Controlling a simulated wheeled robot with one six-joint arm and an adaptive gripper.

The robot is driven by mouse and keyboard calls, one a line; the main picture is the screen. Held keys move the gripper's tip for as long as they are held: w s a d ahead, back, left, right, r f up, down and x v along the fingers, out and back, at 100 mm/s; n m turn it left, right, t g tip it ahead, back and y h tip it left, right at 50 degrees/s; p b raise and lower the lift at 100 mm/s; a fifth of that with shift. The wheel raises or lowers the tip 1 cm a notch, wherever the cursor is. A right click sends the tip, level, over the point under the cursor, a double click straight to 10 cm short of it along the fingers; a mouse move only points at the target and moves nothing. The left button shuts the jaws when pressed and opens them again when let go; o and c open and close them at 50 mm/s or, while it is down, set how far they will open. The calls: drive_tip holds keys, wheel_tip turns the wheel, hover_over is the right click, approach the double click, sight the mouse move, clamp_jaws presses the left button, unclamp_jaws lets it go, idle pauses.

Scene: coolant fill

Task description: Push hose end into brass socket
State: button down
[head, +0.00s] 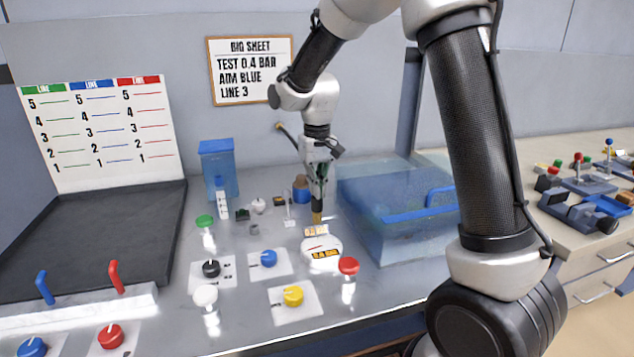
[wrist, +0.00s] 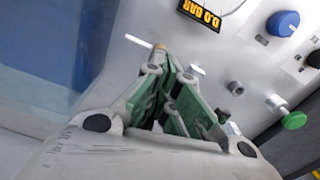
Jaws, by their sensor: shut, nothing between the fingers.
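My gripper (head: 318,196) points down over the bench at the left side of the clear blue tank, its fingers shut and empty. A small brass-coloured upright piece (head: 317,217) stands just below the fingertips; it looks like the brass socket, but I cannot be sure. In the wrist view my gripper (wrist: 172,68) shows green-padded fingers, and a small tan-brass tip (wrist: 160,47) shows just beyond them. I cannot tell whether they touch. A dark rod or hose with a brass-coloured tip (head: 281,126) sticks out left of my wrist; I cannot tell if it is the hose end.
The blue tank (head: 385,235) stands close on the right. A round gauge (head: 321,247) and the digital display (wrist: 199,14), reading 0.0 BAR, lie nearby. Red (head: 349,266), green (head: 204,221) and white (head: 206,295) knobs stand on posts. A blue container (head: 219,170) is at the back left.

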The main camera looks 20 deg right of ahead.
drive_tip(key=shift+f, duration=0.4)
idle(0.3)
drive_tip(key=shift+r, duration=0.1)
wheel_tip(320, 180, up, 14)
drive_tip(key=s+d+t, duration=0.1)
drive_tip(key=s+d, duration=0.4)
drive_tip(key=s, duration=0.4)
drive_tip(key=s+d+m+t, duration=0.1)
drive_tip(key=s+d+t, duration=0.1)
drive_tip(key=s+d, duration=0.3)
drive_tip(key=s+d+t, duration=0.1)
drive_tip(key=s+d, duration=0.4)
drive_tip(key=s, duration=0.9)
drive_tip(key=shift+f+m, duration=0.25)
drive_tip(key=shift+m, duration=0.05)
idle(0.5)
